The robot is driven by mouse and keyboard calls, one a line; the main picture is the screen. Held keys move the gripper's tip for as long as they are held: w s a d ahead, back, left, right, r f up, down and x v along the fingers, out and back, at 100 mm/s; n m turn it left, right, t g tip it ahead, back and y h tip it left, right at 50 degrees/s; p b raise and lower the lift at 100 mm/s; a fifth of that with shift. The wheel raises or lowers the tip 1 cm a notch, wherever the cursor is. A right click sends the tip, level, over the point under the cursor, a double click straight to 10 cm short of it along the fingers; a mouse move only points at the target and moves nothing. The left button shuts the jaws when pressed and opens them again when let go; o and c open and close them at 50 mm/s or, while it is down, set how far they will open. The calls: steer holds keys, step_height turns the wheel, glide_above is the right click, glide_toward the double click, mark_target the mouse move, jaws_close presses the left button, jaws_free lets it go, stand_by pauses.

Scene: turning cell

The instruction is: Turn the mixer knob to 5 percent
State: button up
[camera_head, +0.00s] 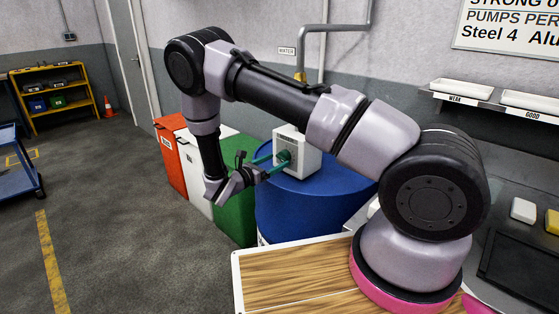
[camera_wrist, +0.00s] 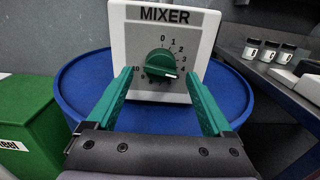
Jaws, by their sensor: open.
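The mixer (camera_wrist: 117,40) is a pale box labelled MIXER, with a numbered dial on its front. It also shows in the head view (camera_head: 303,158). Its round dark green knob (camera_wrist: 160,61) sits inside the ring of numbers. A white mark at the knob's lower right points below the 4, roughly toward where 5 would be; the exact reading is too small to tell. My gripper (camera_wrist: 159,73) has green fingers spread wide, one on each side of the knob, with visible gaps. Nothing is held. In the head view my gripper (camera_head: 279,162) points at the mixer's front.
The mixer stands on a blue drum (camera_head: 310,205). Green (camera_head: 236,180), white (camera_head: 195,165) and red (camera_head: 170,150) bins stand left of it. A pipe (camera_head: 300,70) runs down behind the mixer. Jars (camera_wrist: 268,50) sit on a shelf at right.

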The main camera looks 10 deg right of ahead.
steer(key=shift+x, duration=1.3)
jaws_close()
steer(key=m, duration=0.5)
jaws_free()
steer(key=v, duration=1)
steer(key=shift+s+a, duration=0.2)
steer(key=shift+a, duration=0.15)
